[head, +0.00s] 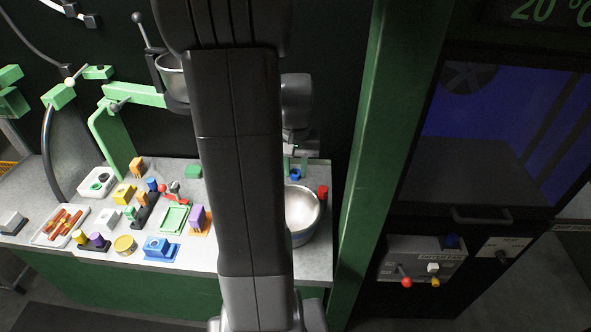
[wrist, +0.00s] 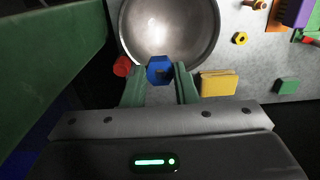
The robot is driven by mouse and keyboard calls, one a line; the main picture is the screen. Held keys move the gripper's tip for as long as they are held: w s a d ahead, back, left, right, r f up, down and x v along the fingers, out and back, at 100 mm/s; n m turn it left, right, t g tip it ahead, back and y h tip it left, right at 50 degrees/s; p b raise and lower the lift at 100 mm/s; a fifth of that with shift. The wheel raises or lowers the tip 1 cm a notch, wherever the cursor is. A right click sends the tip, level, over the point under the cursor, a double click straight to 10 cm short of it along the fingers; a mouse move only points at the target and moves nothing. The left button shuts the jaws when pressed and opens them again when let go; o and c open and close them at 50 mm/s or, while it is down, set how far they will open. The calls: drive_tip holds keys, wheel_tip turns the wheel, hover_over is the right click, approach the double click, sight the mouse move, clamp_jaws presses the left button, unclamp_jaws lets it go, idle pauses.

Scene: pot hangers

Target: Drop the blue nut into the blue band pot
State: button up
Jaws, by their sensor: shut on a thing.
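My gripper (wrist: 160,82) has green fingers shut on the blue nut (wrist: 158,70), a blue ring-shaped piece. In the head view, the nut (head: 296,175) is just behind the far rim of a steel pot (head: 303,208) on the worktop, with my gripper (head: 294,166) above it. A bluish band shows low on the pot's outside, partly hidden by my arm. In the wrist view, the pot (wrist: 160,25) is a wide, empty-looking bowl, and the nut overlaps its near rim. The nut's exact height over the rim cannot be told.
A red piece (wrist: 122,66) stands close beside the pot, left of my gripper in the wrist view. A yellow block (wrist: 218,83) lies to the right. Another pot (head: 172,78) hangs at the back left. Several coloured parts and trays fill the worktop's left.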

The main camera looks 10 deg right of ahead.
sight(294, 173)
wheel_tip(294, 173, down, 6)
drive_tip(key=b, duration=0.4)
drive_tip(key=shift+r, duration=0.1)
drive_tip(key=shift+a, duration=0.1)
drive_tip(key=o, duration=1)
drive_tip(key=shift+o, duration=0.2)
wheel_tip(294, 173, up, 14)
drive_tip(key=shift+f+b, duration=0.1)
drive_tip(key=shift+b, duration=0.3)
